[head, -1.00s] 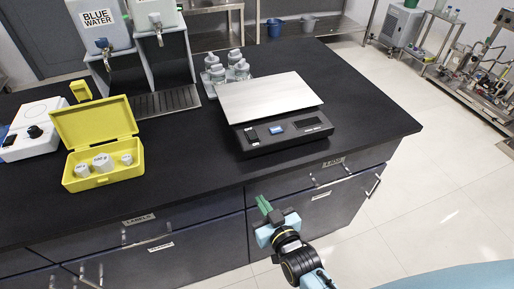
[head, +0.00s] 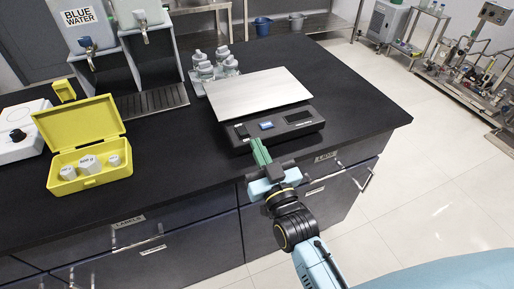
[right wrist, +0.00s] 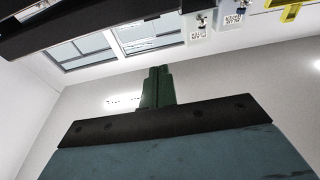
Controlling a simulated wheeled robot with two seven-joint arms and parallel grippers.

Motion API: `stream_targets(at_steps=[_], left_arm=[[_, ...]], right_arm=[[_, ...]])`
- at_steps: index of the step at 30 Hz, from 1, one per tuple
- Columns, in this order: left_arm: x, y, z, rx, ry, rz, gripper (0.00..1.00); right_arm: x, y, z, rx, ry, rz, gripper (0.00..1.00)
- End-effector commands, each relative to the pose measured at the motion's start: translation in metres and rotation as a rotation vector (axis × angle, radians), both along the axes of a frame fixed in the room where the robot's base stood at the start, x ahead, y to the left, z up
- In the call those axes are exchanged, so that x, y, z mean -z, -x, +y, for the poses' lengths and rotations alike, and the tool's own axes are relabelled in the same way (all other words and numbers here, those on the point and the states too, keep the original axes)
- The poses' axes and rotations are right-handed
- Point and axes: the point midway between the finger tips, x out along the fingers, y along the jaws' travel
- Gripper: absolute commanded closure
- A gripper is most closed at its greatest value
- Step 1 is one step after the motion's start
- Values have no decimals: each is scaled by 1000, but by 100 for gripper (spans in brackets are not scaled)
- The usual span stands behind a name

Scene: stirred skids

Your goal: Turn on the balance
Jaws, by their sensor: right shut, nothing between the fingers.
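The balance (head: 284,129) stands on the black bench. It has a flat silver pan and a dark front panel with a black switch (head: 241,131) at the left, a blue button (head: 267,126) in the middle and a dark display (head: 298,116) at the right. My right gripper (head: 260,150) is shut and empty, its green fingers just in front of the balance's front edge, below the blue button. Whether the fingertips touch the balance I cannot tell. The shut green fingers also show in the right wrist view (right wrist: 157,88). My left gripper is not in view.
An open yellow case (head: 118,172) with white-grey weights sits at the left, beside a white device (head: 20,135). A rack of grey-capped bottles (head: 213,68) stands behind the balance, left of it. Dispensers, one labelled BLUE WATER (head: 88,20), stand at the back.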

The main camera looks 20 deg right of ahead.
Motion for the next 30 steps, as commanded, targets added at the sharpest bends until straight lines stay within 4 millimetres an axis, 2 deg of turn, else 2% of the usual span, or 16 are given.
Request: stream_targets(at_steps=[12,15,18,23,30], left_arm=[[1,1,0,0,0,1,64],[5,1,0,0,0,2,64],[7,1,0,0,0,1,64],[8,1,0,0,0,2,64],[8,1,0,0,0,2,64]], right_arm=[[-19,-82,3,0,-1,-1,100],[4,-76,3,0,0,7,100],[15,-75,2,0,0,4,100],[22,-74,2,0,0,2,100],[23,-73,2,0,0,1,100]])
